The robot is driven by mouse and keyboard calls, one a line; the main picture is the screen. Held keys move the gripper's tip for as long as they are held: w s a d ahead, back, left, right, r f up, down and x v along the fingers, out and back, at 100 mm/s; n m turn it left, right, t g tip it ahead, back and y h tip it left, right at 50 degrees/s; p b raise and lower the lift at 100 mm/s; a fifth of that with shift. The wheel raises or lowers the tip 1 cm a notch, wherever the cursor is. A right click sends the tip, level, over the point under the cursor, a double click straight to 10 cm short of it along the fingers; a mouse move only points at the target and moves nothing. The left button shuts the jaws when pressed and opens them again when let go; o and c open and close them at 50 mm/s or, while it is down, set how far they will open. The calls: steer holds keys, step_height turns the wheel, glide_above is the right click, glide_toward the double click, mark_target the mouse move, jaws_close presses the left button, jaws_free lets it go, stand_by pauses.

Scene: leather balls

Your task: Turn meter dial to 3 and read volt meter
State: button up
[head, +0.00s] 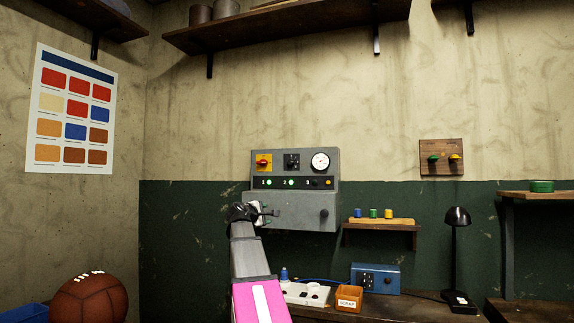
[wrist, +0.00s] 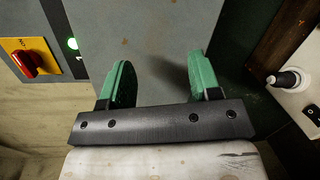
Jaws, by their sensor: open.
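A grey control panel (head: 330,195) is on the wall in the head view. Its upper face has a round white meter (head: 320,160) with a dark needle, too small to read. Left of the meter is a small black square dial (head: 292,160); its setting is unclear. A red rotary knob on a yellow plate (head: 263,162) is further left and also shows in the wrist view (wrist: 28,60). My gripper (head: 268,212) is in front of the panel's lower box, below the red knob. In the wrist view, its green fingers (wrist: 160,72) are apart and empty, facing bare grey metal.
Green lights (head: 289,182) glow on the panel's numbered strip. A dark knob (head: 323,213) sits on the lower box's right.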

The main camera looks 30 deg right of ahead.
mark_target(290, 162)
steer(key=s+d+r+n+h, duration=0.1)
steer(key=s+d+r+h, duration=0.1)
steer(key=r, duration=0.8)
steer(key=s+d+r+n+h, duration=0.1)
steer(key=s+d+r+h, duration=0.1)
steer(key=r, duration=0.7)
steer(key=x, duration=1)
steer(key=shift+w+a+r, duration=0.1)
steer(key=shift+w+r, duration=0.1)
steer(key=shift+w, duration=0.25)
steer(key=c, duration=0.9)
